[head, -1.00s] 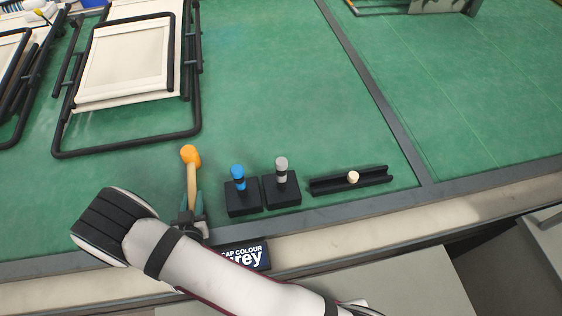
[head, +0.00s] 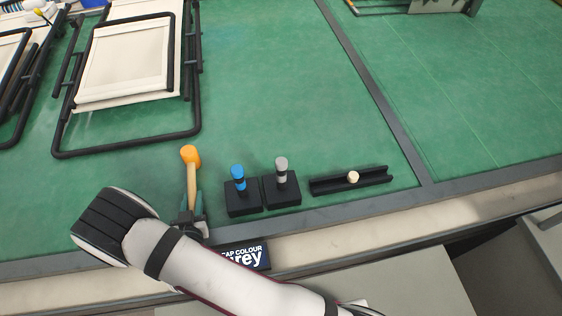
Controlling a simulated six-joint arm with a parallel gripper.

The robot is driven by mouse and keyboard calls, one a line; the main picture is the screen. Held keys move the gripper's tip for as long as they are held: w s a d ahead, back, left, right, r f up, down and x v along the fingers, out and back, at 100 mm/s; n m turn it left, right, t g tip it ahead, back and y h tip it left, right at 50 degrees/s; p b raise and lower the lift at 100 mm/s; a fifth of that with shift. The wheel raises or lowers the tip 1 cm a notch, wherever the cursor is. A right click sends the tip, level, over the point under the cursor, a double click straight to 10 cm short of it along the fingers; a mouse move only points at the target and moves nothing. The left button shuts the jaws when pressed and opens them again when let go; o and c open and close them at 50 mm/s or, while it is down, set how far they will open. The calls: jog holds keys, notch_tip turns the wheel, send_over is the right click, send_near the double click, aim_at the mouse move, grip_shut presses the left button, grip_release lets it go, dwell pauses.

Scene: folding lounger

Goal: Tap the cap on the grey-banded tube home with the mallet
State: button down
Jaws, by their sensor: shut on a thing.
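The mallet has an orange head (head: 190,155) and a pale wooden handle (head: 192,180). My gripper (head: 191,212) is shut on the lower part of the handle, with the head pointing away from me. The grey-banded tube (head: 281,177) stands upright in a black block (head: 282,192), with a grey cap (head: 281,163) on top. The mallet is to its left, apart from it. A blue-capped tube (head: 238,180) stands in its own black block (head: 243,200), between the mallet and the grey one. How far the grey cap is seated is too small to tell.
A black channel (head: 375,178) with a cream round piece (head: 353,177) lies right of the blocks. A "CAP COLOUR" sign reading grey (head: 248,257), partly hidden by my arm, is at the front edge. A folding lounger frame (head: 130,60) lies behind left. Green mat behind the tubes is clear.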

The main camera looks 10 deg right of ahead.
jog(key=shift+r, duration=3)
